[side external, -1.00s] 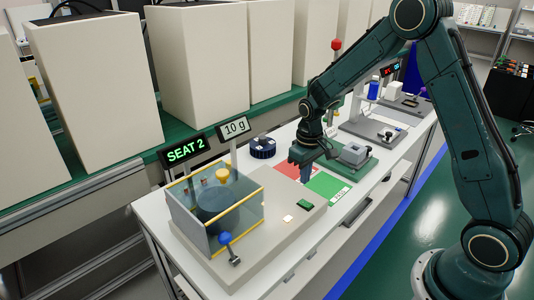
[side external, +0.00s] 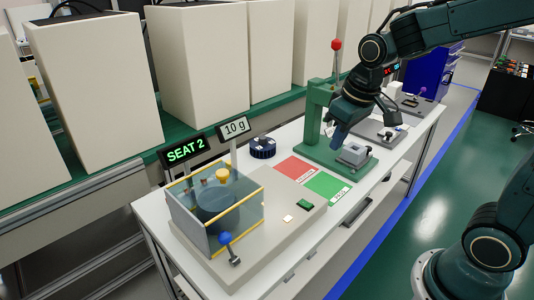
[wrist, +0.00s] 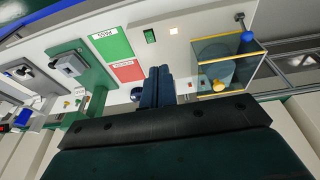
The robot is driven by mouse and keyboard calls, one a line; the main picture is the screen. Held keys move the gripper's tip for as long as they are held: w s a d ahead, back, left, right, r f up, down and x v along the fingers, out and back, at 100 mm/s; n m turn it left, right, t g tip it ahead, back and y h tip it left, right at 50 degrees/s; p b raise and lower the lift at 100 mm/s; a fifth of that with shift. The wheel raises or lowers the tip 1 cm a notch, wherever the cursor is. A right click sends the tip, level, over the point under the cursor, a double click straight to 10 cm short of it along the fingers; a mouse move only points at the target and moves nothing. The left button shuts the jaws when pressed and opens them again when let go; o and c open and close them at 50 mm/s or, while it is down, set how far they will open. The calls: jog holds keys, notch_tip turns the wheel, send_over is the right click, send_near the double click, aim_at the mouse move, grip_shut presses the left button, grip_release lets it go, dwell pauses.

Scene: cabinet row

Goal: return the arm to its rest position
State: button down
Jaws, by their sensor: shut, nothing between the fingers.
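My gripper (side external: 340,134) hangs above the bench in the side view, over the green press-like fixture, tilted and empty. Its fingers are together in the wrist view (wrist: 158,86), with nothing between them. The arm reaches in from the right, with its forearm high across the top right of the side view. The side view does not show clearly how far the fingertips are from the fixture.
A red pad (side external: 300,168) and a green pad (side external: 328,186) lie bare. The green fixture (side external: 317,112) has a red-knobbed lever. Cream cabinets (side external: 210,65) line the back.

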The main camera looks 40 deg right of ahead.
jog(key=s+a+r+t, duration=0.1)
jog(key=s+r, duration=0.1)
jog(key=s, duration=0.5)
jog(key=s+a+r+t, duration=0.1)
jog(key=s+r, duration=0.1)
jog(key=s, duration=0.5)
jog(key=shift+s+a+r+t, duration=0.25)
jog(key=shift+r+t, duration=0.05)
jog(key=shift+r, duration=0.1)
